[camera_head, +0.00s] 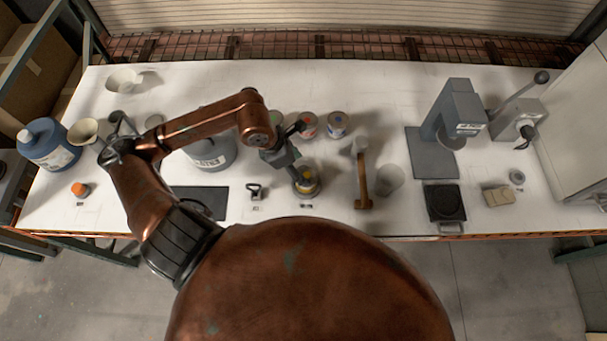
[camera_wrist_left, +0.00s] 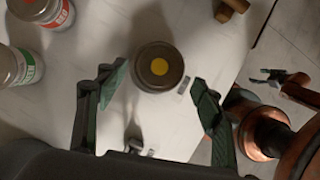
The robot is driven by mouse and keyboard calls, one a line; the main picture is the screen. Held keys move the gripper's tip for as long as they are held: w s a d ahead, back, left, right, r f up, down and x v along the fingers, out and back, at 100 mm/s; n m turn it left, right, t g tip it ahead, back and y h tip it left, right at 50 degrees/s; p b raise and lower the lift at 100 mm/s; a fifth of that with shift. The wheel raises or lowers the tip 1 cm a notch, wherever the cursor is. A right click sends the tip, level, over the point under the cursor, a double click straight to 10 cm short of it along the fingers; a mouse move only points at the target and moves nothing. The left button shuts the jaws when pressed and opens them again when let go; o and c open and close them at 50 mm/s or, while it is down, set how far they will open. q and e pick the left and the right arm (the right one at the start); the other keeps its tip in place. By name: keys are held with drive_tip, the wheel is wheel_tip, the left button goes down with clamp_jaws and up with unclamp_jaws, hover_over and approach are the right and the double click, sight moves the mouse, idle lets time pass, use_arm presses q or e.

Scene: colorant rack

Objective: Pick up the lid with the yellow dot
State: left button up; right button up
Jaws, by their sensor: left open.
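The lid with the yellow dot (camera_wrist_left: 160,67) is a round, dark grey-brown disc in the left wrist view, seen from above. In the head view it sits on a small can (camera_head: 306,185) near the table's front, partly covered by my gripper. My left gripper (camera_head: 292,155) is open and empty above and just behind the can. In the left wrist view its two fingers (camera_wrist_left: 157,82) stand on either side of the lid's near edge, apart from it. A dark gripper on a copper arm, seemingly my right one (camera_wrist_left: 268,75), shows small beyond the table edge.
Cans with green (camera_head: 276,118), red (camera_head: 308,122) and blue (camera_head: 337,122) marks stand behind. A wooden-handled mallet (camera_head: 362,180) and a clear cup (camera_head: 390,178) are to the right. A small black-handled tool (camera_head: 255,191) lies left of the can. A grey press (camera_head: 460,115) stands farther right.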

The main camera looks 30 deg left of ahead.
sight(307, 175)
use_arm(q)
drive_tip(key=o, duration=0.4)
drive_tip(key=p+x, duration=0.1)
drive_tip(key=x, duration=0.4)
drive_tip(key=shift+s+a, duration=0.1)
drive_tip(key=shift+c, duration=0.2)
drive_tip(key=c, duration=0.9)
